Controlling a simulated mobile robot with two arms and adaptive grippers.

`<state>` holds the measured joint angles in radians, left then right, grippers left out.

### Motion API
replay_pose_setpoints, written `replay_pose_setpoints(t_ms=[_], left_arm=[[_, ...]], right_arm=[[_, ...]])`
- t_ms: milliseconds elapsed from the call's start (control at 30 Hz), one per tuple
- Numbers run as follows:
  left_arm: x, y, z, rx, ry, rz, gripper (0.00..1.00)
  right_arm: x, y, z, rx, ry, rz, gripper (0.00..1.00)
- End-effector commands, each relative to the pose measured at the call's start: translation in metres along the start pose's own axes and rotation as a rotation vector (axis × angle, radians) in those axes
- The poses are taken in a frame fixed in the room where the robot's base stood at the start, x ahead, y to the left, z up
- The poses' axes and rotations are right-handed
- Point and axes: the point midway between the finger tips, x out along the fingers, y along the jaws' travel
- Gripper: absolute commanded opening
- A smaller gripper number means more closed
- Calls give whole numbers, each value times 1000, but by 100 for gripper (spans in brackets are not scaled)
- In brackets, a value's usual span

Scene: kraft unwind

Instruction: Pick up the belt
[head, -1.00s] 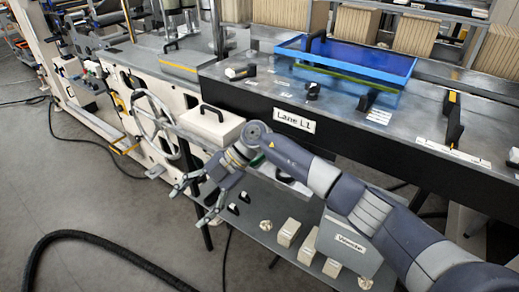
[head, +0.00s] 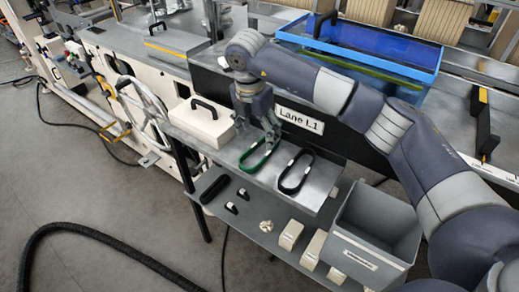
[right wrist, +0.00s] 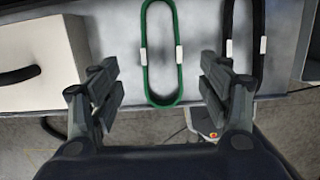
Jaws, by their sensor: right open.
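A green belt loop (head: 241,161) with white tags lies flat on the grey side shelf below the Lane L1 sign. A black belt loop (head: 283,186) with white tags lies to its right. My right gripper (head: 264,138) points down over the far end of the green belt, open and empty. In the right wrist view its two fingers (right wrist: 161,92) are spread wide, with the green belt (right wrist: 145,62) between them and the black belt (right wrist: 228,22) by the right finger. I see no contact with either belt. My left gripper is out of view.
A cream case (head: 200,126) with a black handle stands on the shelf left of the belts. A grey bin (head: 372,258) and several small boxes sit on the lower shelf. A blue tray (head: 370,66) is on the bench above. A handwheel (head: 140,112) is at left.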

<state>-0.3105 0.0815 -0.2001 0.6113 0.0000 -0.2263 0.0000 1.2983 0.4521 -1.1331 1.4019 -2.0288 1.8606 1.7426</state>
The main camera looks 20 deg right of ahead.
Motion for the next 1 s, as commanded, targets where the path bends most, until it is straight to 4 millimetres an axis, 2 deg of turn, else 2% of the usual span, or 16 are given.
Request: replay_pose_setpoints(t_ms=[33, 133, 233, 400, 467, 567, 767, 1000], left_arm=[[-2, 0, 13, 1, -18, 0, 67], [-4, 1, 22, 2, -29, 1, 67], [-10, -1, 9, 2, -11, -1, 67], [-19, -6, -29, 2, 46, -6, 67], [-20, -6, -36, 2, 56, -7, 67], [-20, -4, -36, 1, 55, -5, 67], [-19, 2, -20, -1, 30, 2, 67], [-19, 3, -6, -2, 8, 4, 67]], right_arm=[[4, 0, 0, 1, 0, 0, 71], [10, -1, 0, 1, 0, -1, 71], [21, -3, -2, 0, 2, -3, 71], [47, -6, -5, 1, 2, -2, 71], [54, -6, -5, 2, 2, -2, 71], [60, -5, -5, 1, 1, 1, 71], [60, -5, -5, 0, 1, 2, 71], [60, -5, -5, 0, 1, 1, 22]])
